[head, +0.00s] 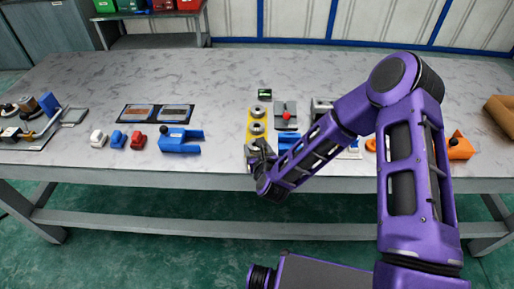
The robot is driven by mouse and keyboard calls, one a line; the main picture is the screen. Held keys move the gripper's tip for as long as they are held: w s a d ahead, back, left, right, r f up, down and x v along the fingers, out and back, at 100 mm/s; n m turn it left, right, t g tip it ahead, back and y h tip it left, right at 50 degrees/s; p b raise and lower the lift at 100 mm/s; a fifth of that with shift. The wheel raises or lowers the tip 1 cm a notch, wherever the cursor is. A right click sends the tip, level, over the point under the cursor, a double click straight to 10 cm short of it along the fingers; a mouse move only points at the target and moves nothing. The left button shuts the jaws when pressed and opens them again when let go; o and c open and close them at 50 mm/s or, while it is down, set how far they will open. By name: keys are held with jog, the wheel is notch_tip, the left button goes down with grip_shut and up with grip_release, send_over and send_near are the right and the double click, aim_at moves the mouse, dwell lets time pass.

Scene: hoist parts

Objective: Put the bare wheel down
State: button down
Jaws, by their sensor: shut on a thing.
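My gripper (261,155) is at the front end of a yellow plate (250,138), near the table's front edge. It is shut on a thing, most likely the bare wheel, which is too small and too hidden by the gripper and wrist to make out. Two round grey metal wheel-like parts show on the yellow plate: one farther back (258,112) and one nearer (257,127), just behind my gripper. I cannot tell whether the held thing touches the plate.
A grey block with a red knob (286,116) and a small dark display (264,93) stand close by. The table (225,75) is clear behind.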

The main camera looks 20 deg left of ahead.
jog(key=shift+r, duration=0.1)
jog(key=shift+c, duration=0.2)
grip_release()
jog(key=v, duration=1.2)
